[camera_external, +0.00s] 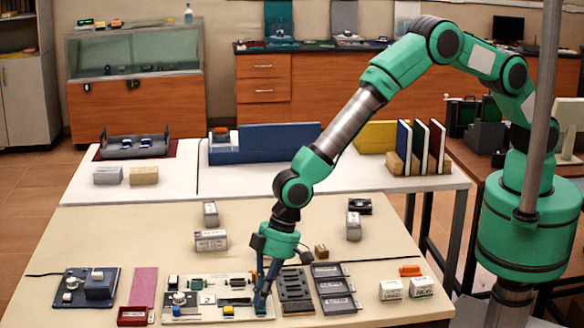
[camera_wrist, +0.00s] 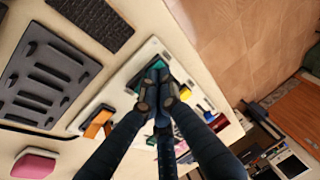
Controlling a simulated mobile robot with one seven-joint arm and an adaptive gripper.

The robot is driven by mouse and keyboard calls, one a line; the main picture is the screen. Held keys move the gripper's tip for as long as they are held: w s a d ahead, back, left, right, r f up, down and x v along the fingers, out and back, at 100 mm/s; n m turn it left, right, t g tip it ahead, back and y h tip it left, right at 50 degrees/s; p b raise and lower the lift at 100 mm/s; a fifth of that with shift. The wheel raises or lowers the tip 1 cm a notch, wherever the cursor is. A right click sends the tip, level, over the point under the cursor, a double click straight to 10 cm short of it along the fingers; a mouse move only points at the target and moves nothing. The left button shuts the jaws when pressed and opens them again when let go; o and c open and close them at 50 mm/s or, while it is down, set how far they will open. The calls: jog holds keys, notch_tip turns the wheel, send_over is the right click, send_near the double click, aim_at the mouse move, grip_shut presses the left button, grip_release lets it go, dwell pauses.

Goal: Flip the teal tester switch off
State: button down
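The pale tester board (camera_external: 207,317) lies near the front of the table, with several small switches and parts on it. A teal part (camera_external: 270,309) shows at the board's right end, beside my fingertips; I take it for the tester switch. In the wrist view, a teal part (camera_wrist: 88,68) shows at the board's edge, partly hidden by my fingers. My gripper (camera_external: 262,300) points down at the board's right end, its fingertips low and close to the teal part. In the wrist view the fingertips (camera_wrist: 160,92) are together with nothing seen between them. The switch's lever position and any contact are hidden.
A dark slotted tray (camera_external: 295,291) and a dark compartment tray (camera_external: 336,288) stand close to the right of the board. A red box (camera_external: 132,316) and a pink mat (camera_external: 144,286) lie to its left.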

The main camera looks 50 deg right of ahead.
jog(key=shift+w+d+f, duration=0.2)
jog(key=shift+d+f, duration=0.65)
jog(key=shift+r, duration=0.1)
jog(key=shift+w+r, duration=0.2)
jog(key=shift+r, duration=0.4)
jog(key=r, duration=0.1)
jog(key=r+p, duration=0.1)
jog(key=r, duration=0.2)
jog(key=shift+w+d+r+p, duration=0.1)
jog(key=shift+w+r+p, duration=0.1)
jog(key=shift+w+p, duration=0.15)
jog(key=s+a+p+v, duration=0.1)
jog(key=v, duration=0.8)
jog(key=shift+r, duration=0.4)
